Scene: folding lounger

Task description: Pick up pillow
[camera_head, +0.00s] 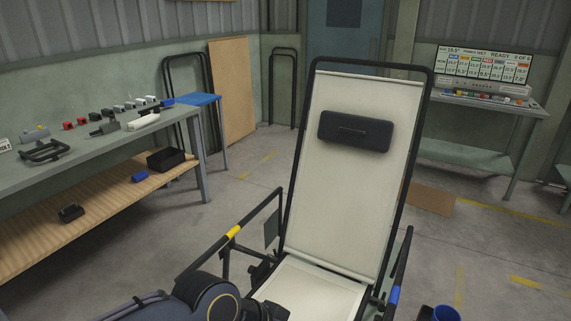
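The dark grey pillow (355,131) is a padded rectangle with a strap or handle across its middle. It lies against the upper part of the raised cream backrest (343,203) of the folding lounger, a little below the black top bar. Nothing covers it and no gripper touches it. A rounded dark link of my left arm shows at the bottom edge, in front of the lounger's left side. I see no fingers of my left gripper. My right gripper does not show either.
The lounger's armrests have a yellow band (233,231) on the left and a blue band (394,295) on the right. A workbench (95,151) with small parts stands left. Another bench (466,155) with a display stands back right. Floor around the lounger is mostly open.

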